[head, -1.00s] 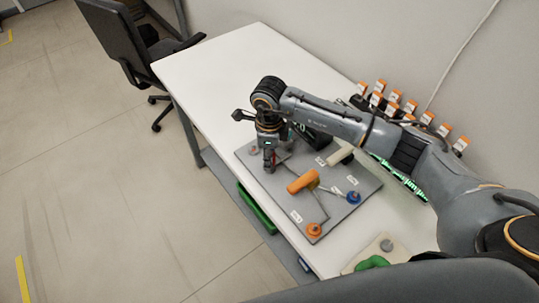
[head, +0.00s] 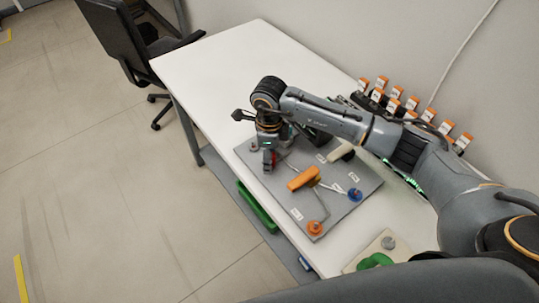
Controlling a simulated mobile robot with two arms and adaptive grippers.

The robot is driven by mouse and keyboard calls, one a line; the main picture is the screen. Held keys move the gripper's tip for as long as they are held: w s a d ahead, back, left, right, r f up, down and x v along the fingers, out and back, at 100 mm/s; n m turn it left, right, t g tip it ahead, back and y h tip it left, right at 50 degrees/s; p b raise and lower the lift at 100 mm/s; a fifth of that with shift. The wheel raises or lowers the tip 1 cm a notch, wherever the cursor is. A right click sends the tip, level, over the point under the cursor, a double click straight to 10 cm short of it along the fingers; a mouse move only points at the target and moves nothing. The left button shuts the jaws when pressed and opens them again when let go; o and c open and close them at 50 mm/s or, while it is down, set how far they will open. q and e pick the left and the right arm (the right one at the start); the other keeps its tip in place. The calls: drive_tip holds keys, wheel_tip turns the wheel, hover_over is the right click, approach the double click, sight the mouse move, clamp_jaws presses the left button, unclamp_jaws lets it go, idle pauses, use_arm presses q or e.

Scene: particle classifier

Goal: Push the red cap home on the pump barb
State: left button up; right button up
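A grey board (head: 345,215) lies on the white table with several fittings joined by thin tubes. My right gripper (head: 268,164) points down at the board's left part, with its fingertips low over it. A small red piece (head: 274,159), which looks like the red cap, shows at the fingertips, partly hidden by them. Whether the fingers grip it, and how it sits on a barb beneath, I cannot tell. A blue cap (head: 355,195) and an orange cap (head: 314,228) sit at the board's right and front corners. My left gripper is not in view.
An orange cylinder (head: 304,179) lies mid-board, a cream one (head: 341,153) behind it. A green tray (head: 257,208) is below the table's front edge. Several orange-topped vials (head: 393,105) stand along the wall. A green object (head: 376,260) is at lower right. The table's far left is clear.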

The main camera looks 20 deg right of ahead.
wheel_tip(320, 180, up, 12)
idle(0.6)
drive_tip(key=shift+f, duration=0.1)
